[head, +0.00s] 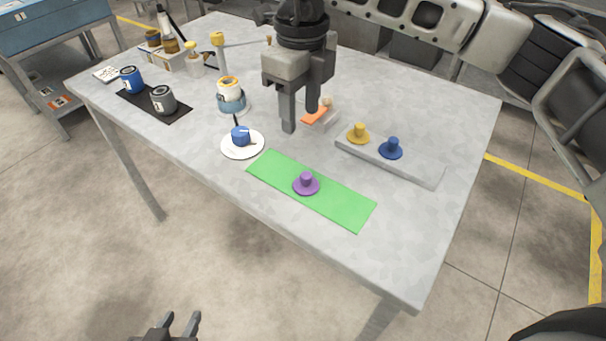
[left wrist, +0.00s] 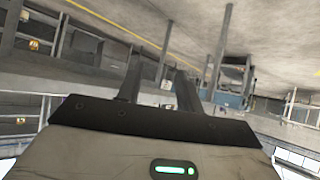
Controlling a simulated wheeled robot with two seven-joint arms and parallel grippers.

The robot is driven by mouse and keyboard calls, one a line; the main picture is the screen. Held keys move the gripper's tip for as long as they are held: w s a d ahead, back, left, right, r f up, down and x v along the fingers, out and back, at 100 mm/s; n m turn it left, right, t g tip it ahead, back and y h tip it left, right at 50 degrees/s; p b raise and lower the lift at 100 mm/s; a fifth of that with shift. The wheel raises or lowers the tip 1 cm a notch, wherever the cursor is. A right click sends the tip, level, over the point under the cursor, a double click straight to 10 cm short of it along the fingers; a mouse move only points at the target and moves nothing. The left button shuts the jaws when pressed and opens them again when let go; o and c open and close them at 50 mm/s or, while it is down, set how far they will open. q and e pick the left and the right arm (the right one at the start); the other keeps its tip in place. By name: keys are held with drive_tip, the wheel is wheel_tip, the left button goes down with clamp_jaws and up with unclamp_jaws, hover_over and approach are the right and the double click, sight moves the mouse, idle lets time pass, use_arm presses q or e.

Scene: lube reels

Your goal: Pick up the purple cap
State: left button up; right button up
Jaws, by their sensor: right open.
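The purple cap (head: 306,184) rests upright on the green mat (head: 340,208) near the table's front edge, with its knob up and its wide brim down. My right gripper (head: 301,120) points down over the table, open and empty, behind the cap in the head view. The cap is clear of its fingers. My left gripper (head: 182,316) is low in front of the table, at the bottom of the head view. Its fingers are apart and empty; they also show in the left wrist view (left wrist: 158,85), where the cap is not seen.
A grey block (head: 422,176) to the right holds a yellow cap (head: 358,134) and a blue cap (head: 391,148). A white plate (head: 243,151) with a blue item is left of the mat. An orange-topped item (head: 315,117) lies close to my right gripper. Cans stand farther left.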

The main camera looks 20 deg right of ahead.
drive_tip(key=p, duration=0.1)
hover_over(304, 174)
drive_tip(key=f, duration=1)
drive_tip(key=shift+s+a+f, duration=0.1)
drive_tip(key=shift+s+a, duration=0.05)
drive_tip(key=shift+s, duration=0.1)
drive_tip(key=shift+w+d+f+p, duration=0.15)
drive_tip(key=shift+f+p, duration=0.3)
drive_tip(key=shift+f, duration=0.9)
drive_tip(key=shift+w+d+f+p, duration=0.1)
drive_tip(key=shift+f+p, duration=0.3)
drive_tip(key=shift+f, duration=0.9)
clamp_jaws()
